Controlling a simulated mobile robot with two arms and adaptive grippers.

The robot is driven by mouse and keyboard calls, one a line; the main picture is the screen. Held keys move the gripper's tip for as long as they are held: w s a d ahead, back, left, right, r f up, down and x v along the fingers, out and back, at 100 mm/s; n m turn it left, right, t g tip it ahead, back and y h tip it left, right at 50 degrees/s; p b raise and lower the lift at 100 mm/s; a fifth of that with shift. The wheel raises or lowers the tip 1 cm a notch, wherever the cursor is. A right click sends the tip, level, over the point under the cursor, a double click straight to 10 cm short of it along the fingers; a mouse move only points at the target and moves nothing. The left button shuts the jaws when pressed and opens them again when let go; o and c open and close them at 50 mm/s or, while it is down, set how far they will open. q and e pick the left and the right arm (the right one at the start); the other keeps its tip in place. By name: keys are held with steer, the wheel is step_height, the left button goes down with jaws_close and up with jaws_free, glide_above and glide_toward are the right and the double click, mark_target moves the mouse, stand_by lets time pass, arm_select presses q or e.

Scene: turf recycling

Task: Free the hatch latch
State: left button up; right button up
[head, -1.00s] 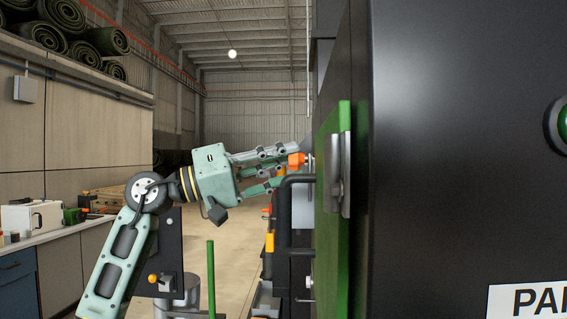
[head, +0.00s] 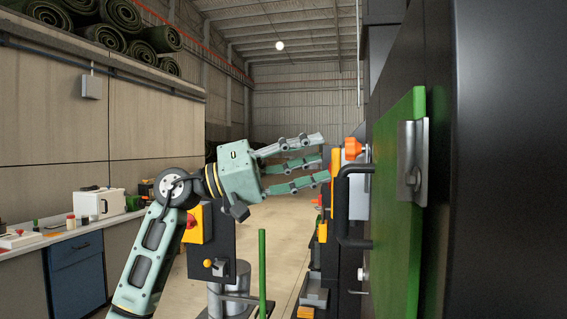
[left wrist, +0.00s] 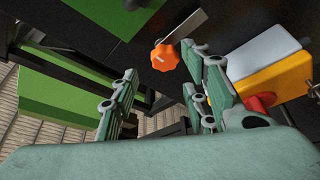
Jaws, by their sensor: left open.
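An orange knob (head: 353,149) sits on the edge of the dark machine beside the green hatch panel (head: 395,200). In the left wrist view the knob (left wrist: 166,58) has a flat metal latch tongue (left wrist: 187,25) reaching up and right from it. My left gripper (head: 325,160) is open and empty, its fingers pointing at the knob with a small gap to the left of it. My right gripper is not in view.
A black bar handle (head: 342,210) stands out just below the knob. A grey metal bracket (head: 412,160) is on the hatch panel. A green post (head: 262,275) rises below my gripper.

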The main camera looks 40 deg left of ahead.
arm_select(q)
steer(key=v, duration=0.6)
steer(key=shift+s+a, duration=0.1)
stand_by(0.3)
